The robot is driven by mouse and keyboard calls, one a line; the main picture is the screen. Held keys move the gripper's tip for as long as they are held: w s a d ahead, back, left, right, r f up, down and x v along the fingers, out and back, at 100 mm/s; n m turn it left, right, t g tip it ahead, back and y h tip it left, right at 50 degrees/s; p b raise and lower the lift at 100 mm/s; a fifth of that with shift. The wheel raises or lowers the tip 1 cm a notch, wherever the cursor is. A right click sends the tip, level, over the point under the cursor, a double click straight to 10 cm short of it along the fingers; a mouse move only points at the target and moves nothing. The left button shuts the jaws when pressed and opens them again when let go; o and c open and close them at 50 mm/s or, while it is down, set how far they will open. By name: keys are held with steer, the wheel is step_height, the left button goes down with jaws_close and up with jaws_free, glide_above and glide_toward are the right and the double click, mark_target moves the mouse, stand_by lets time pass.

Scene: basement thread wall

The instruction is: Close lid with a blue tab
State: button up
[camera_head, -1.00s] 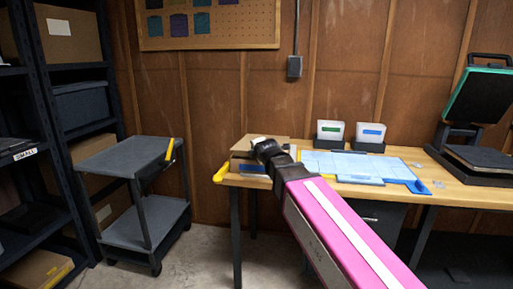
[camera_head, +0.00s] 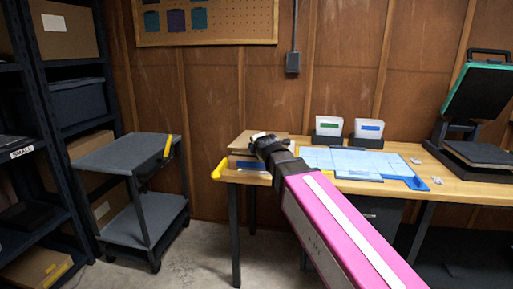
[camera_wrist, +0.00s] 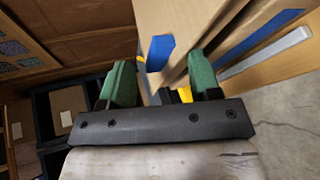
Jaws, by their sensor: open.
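A cardboard box (camera_head: 244,151) sits on the left end of the wooden workbench, with a blue patch low on its front side. My gripper (camera_wrist: 160,66) has two green fingers, which are apart and empty in the wrist view. Cardboard panels (camera_wrist: 192,22) lie just ahead of the fingers. A blue tab (camera_wrist: 160,51) shows between the fingertips, and a longer blue strip (camera_wrist: 262,43) lies to the right. I cannot tell whether a finger touches the cardboard. In the head view my pink arm and dark wrist hide part of the box and the fingers.
The workbench (camera_head: 462,190) holds a blue gridded mat (camera_head: 345,163), two white bins (camera_head: 328,127) with coloured labels, and a press (camera_head: 477,100) at right. A grey cart (camera_head: 125,154) and dark shelves (camera_head: 68,70) stand at left. Open floor (camera_head: 205,245) lies between cart and bench.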

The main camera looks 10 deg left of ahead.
steer(key=v, duration=0.8)
steer(key=shift+s+d+r, duration=0.15)
steer(key=shift+d+r, duration=0.05)
